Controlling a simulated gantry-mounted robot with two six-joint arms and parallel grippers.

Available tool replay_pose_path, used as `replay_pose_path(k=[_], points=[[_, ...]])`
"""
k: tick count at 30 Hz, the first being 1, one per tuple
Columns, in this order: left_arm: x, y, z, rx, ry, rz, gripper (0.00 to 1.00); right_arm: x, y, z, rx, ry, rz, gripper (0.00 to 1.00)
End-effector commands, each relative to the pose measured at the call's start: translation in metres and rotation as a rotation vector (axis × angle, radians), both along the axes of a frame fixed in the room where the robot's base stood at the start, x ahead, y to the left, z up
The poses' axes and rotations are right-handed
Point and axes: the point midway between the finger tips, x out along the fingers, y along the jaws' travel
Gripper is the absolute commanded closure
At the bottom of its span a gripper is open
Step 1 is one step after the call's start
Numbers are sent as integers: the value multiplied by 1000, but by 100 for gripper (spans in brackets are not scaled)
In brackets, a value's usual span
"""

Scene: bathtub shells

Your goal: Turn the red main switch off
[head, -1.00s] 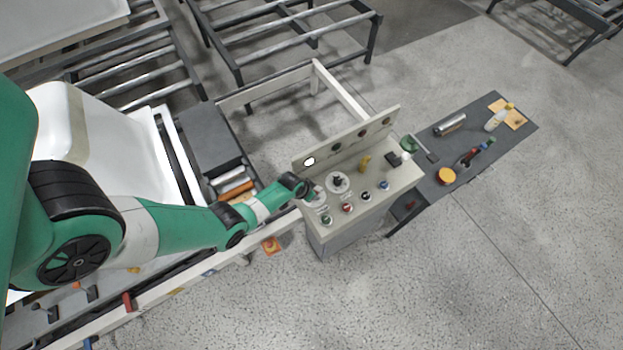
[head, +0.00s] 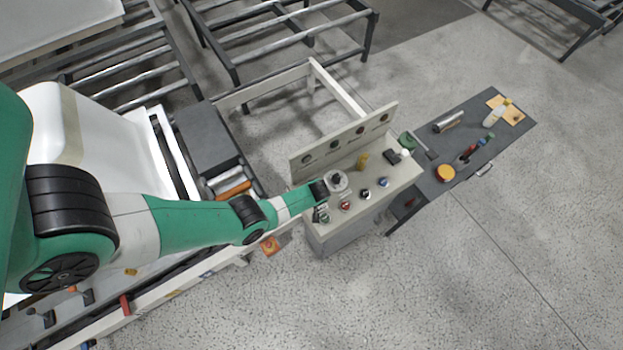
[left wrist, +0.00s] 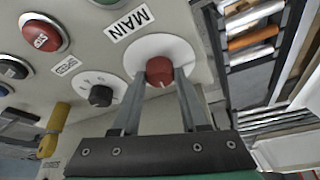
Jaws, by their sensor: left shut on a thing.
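The red main switch (left wrist: 160,72) is a round red knob on a white disc, beside a label reading MAIN (left wrist: 129,24) in the left wrist view. A short pale mark on the knob points down in that picture. My left gripper (left wrist: 160,80) has one finger on each side of the knob and is shut on it. In the head view my left gripper (head: 321,206) is at the left end of the control console (head: 345,238), and its wrist hides the switch. My right gripper is in neither view.
A yellow object (head: 362,160) stands on the console. A dark workbench (head: 470,125) with tools adjoins on the right. Open floor lies in front.

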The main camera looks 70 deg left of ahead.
Motion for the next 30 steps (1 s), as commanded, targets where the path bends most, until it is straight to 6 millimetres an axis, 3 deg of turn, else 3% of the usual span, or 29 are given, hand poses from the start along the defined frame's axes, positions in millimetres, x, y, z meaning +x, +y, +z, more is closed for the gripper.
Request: replay_pose_path(k=[12,27,28,30], points=[[1,-1,-1,-2,-1,186,100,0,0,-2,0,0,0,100],[1,-1,0,-3,-2,208,100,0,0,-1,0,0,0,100],[1,-1,0,-3,-2,208,54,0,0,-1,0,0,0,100],[1,-1,0,-3,-2,208,42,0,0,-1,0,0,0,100]])
